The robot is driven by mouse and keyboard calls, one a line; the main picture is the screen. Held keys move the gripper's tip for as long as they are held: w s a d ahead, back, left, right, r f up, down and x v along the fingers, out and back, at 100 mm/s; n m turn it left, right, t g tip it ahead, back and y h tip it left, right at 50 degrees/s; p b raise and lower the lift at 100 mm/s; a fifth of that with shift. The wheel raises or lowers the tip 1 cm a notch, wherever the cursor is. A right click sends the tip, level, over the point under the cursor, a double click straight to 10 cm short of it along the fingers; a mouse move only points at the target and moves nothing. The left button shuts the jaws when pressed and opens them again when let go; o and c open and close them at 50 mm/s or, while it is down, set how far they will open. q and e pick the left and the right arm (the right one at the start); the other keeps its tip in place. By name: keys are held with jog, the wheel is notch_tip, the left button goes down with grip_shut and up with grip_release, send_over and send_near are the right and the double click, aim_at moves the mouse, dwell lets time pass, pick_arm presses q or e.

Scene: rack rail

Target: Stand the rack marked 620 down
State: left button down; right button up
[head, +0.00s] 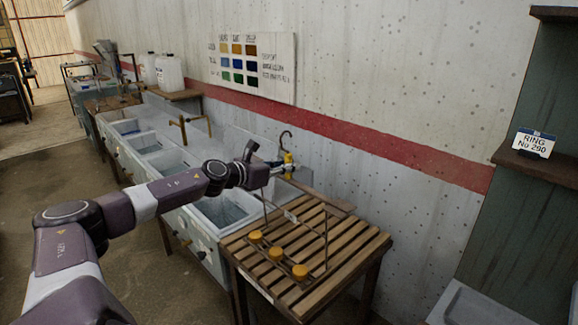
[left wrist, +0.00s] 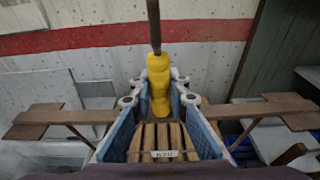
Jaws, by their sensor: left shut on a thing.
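My left gripper (head: 287,168) is shut on the yellow grip of a rack. In the left wrist view the yellow grip (left wrist: 158,80) stands between the blue finger pads (left wrist: 160,115), with a dark rod rising from it. In the head view the rack's dark hook (head: 285,136) shows above the gripper. I cannot tell whether the rack touches the slats. My right gripper is out of view.
Pale sinks (head: 222,208) stand left of the table. A sign reading RING No 290 (head: 534,143) stands on a shelf at right. The slats at the table's right are clear.

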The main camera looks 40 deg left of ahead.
pick_arm(q)
jog(key=shift+f+b, duration=0.2)
jog(key=shift+b, duration=0.2)
jog(key=c, duration=1.8)
grip_release()
jog(key=shift+o, duration=0.2)
jog(key=shift+d+f, duration=0.1)
jog(key=shift+f, duration=0.05)
jog(key=o, duration=1.6)
